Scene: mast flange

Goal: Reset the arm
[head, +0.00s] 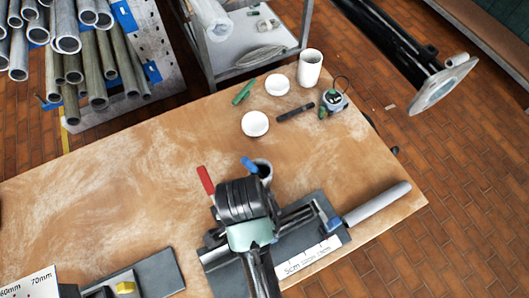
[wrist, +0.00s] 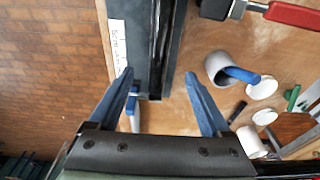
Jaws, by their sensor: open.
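My gripper (wrist: 160,76) is open in the wrist view, its two blue-grey fingers spread wide with nothing between their tips. The dark rail of a bench fixture shows behind the gap between them. In the head view my black and green wrist (head: 249,212) is above the fixture (head: 305,245) on the wooden table (head: 120,165). The fingers are hidden in that view. I cannot tell the height of my fingers above the fixture.
A grey cup (wrist: 222,66) with a blue-handled item (wrist: 241,75) stands beside the fixture. A grey cylinder (head: 377,203) extends at its right. White lids (head: 255,124), a white jar (head: 310,68) and a green item (head: 244,91) lie farther back. Pipes (head: 90,55) are stacked at upper left.

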